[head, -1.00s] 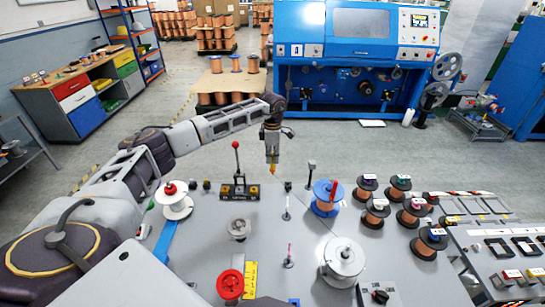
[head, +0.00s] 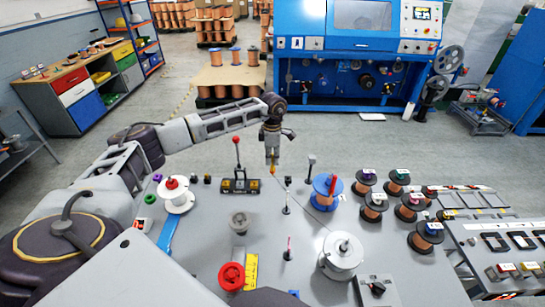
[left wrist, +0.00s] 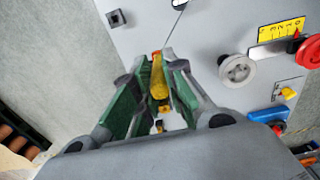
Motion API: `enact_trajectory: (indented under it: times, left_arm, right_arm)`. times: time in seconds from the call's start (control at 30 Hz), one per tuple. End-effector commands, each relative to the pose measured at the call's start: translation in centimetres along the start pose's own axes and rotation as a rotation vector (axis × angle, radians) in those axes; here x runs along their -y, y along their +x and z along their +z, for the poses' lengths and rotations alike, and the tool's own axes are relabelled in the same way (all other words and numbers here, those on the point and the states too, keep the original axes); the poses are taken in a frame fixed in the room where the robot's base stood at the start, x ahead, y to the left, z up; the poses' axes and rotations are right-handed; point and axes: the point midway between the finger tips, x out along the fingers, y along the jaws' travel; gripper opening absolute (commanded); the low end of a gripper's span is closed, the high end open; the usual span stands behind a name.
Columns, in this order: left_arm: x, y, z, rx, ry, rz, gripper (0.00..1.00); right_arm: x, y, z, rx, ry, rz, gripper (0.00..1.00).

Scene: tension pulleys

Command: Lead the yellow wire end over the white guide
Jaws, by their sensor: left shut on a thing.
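My left gripper (head: 272,172) points down above the far edge of the grey bench. In the left wrist view its green-lined fingers (left wrist: 158,95) are shut on the yellow wire end (left wrist: 158,78). A thin wire runs from it toward the top of that view. Which part is the white guide is not certain; a pale grooved wheel (head: 239,224) stands nearer the front, apart from the gripper, and also shows in the left wrist view (left wrist: 237,71). A small post (head: 287,197) stands just right of the gripper. My right gripper is not in view.
A white spool (head: 175,196) stands at the left and a lever block (head: 240,187) beside the gripper. A blue spool (head: 324,203), a large white reel (head: 341,262) and several copper spools (head: 374,207) are to the right. A red wheel (head: 231,277) is in front.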

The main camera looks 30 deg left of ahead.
Motion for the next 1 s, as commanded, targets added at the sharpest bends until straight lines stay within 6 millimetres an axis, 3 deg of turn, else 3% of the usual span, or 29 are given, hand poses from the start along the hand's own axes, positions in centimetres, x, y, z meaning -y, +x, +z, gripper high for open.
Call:
enact_trajectory:
  times: [0.27,0.7,1.0]
  left_arm:
    - [0.0,0.4,0.0,0.0,0.0,0.0,0.0]
    - [0.1,2.9,0.0,-0.001,0.0,-0.001,0.0]
    - [0.0,3.0,0.0,0.0,0.0,-0.001,0.0]
  right_arm:
    - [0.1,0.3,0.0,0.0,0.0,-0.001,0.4]
    - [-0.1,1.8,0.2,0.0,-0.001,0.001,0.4]
    - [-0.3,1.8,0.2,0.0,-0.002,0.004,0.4]
